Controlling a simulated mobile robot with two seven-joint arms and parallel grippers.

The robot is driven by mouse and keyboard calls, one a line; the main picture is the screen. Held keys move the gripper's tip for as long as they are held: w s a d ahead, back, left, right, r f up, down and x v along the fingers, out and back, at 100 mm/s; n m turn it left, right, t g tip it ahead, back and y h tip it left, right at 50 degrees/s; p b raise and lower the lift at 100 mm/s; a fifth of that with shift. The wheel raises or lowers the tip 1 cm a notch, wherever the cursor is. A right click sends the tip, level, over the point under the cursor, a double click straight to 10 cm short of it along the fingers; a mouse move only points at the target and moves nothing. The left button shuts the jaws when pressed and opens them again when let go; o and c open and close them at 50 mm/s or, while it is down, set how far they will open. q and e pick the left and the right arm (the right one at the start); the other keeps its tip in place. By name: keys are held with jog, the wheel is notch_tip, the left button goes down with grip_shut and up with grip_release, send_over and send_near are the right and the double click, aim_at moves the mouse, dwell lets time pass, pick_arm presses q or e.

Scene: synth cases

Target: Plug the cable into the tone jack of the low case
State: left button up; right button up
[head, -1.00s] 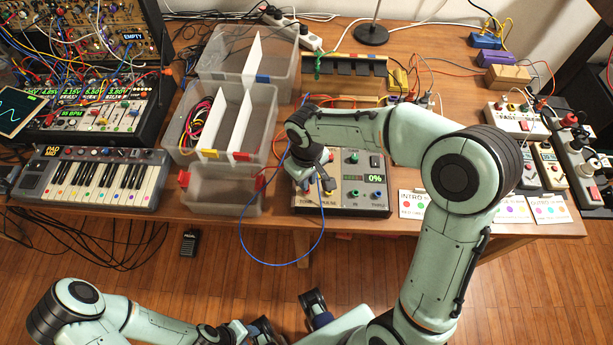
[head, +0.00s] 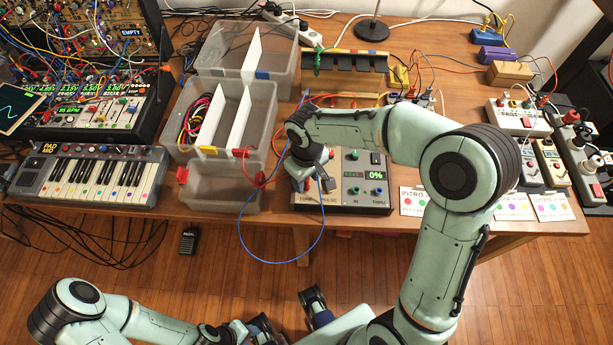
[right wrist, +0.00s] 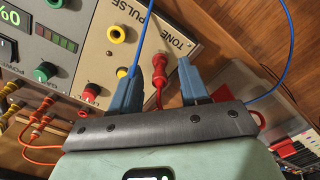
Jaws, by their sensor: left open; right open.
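The low case (head: 385,200) stands at the table's front edge; the head view shows its labels and a 0% display. In the right wrist view its cream panel (right wrist: 100,62) carries the TONE and PULSE labels. A red plug (right wrist: 159,72) on a red cable stands at the panel beside the TONE label; how deep it sits I cannot tell. My right gripper (head: 313,184) is open over the case's left part. Its blue fingers stand apart on either side of the plug in the right wrist view (right wrist: 161,78). My left gripper (head: 250,328) is open, low at the front.
A blue cable (head: 282,263) loops over the table's front edge. Clear bins (head: 262,120) stand left of the case, with a keyboard (head: 90,175) further left. Labelled cards (head: 430,204) and small boxes (head: 518,118) lie to the right. Orange plugs (right wrist: 38,120) sit along the case's side.

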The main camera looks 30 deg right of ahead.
notch_tip(320, 180, up, 13)
jog(key=p, duration=0.2)
jog(key=shift+r, duration=0.2)
dwell(0.5)
